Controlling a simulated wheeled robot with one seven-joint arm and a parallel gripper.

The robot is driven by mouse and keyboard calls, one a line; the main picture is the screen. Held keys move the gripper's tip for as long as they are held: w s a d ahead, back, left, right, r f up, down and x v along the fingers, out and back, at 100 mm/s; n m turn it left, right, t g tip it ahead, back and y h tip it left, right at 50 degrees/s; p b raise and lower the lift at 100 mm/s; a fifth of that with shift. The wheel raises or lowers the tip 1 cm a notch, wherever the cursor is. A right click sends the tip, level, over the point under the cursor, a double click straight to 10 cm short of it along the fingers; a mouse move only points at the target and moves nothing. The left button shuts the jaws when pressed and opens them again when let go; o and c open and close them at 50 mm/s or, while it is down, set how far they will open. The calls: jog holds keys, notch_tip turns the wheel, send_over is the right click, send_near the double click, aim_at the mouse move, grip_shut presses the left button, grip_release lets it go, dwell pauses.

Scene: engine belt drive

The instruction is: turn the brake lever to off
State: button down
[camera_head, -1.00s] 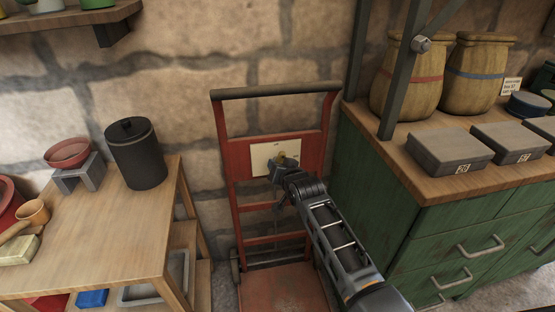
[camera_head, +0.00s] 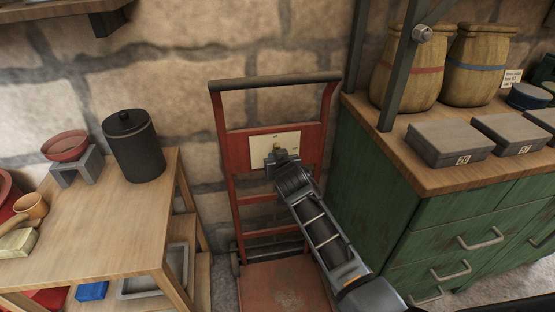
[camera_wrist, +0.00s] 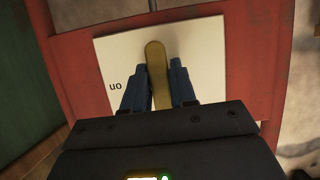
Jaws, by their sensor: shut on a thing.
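The brake lever is a dull yellow bar with a rounded end. In the wrist view the lever (camera_wrist: 157,75) stands between my two blue-grey fingers, its end reaching past the fingertips. It sits on a cream plate (camera_wrist: 210,50) fixed to a red upright frame; upside-down "on" lettering shows to its left. In the head view the plate (camera_head: 262,148) is partly covered by my gripper (camera_head: 279,157), and only a bit of the lever (camera_head: 281,151) shows. My gripper is shut on the lever. The lever's base is hidden.
The red hand-truck frame (camera_head: 231,165) stands against a stone wall. A wooden table (camera_head: 110,215) with a black canister (camera_head: 134,147) is on the left. A green cabinet (camera_head: 385,185) with grey boxes (camera_head: 450,143) is close on the right.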

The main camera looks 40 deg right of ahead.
jog(key=c, duration=1)
grip_release()
jog(key=v, duration=0.7)
jog(key=shift+s+a, duration=0.25)
jog(key=shift+s, duration=0.05)
jog(key=shift+r, duration=0.1)
